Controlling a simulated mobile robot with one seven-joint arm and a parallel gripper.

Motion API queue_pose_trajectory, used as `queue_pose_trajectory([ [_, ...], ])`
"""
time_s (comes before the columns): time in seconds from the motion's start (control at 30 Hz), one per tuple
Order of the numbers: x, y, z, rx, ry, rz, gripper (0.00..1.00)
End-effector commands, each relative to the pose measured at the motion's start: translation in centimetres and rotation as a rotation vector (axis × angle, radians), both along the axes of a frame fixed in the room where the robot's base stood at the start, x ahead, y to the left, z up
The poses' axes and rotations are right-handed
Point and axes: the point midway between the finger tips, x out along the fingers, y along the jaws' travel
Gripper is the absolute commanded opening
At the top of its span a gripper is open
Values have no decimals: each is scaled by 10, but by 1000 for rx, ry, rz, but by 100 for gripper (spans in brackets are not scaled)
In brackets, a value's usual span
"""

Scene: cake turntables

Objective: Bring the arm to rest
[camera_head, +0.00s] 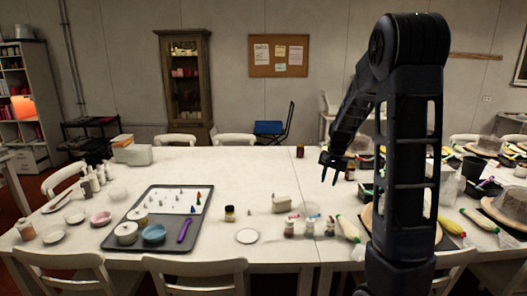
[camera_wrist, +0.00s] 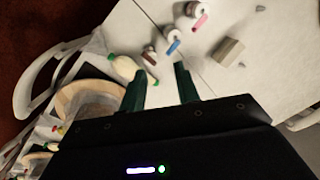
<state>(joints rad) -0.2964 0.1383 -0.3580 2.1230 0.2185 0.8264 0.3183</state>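My gripper (camera_head: 334,176) hangs from my raised black arm above the white table (camera_head: 270,165), near the middle of the head view. Its two fingers are spread apart with nothing between them. In the wrist view the gripper (camera_wrist: 160,78) also shows two dark fingers apart and empty, with the table surface below. The fingers touch no object that I can see. My arm hides part of the right side of the table in the head view.
A dark tray (camera_head: 118,237) with bowls and small pieces lies at the left. A turntable (camera_wrist: 70,101) shows in the wrist view. The back middle is mostly clear.

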Motion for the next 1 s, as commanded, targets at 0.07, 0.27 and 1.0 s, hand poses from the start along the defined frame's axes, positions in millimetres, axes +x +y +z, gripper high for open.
queue_pose_trajectory([
  [0.07,-16,-1,17,11,-23,27,32],
  [0.27,-57,-2,52,19,-72,100,32],
  [1.0,-223,-3,126,-85,-262,365,32],
])
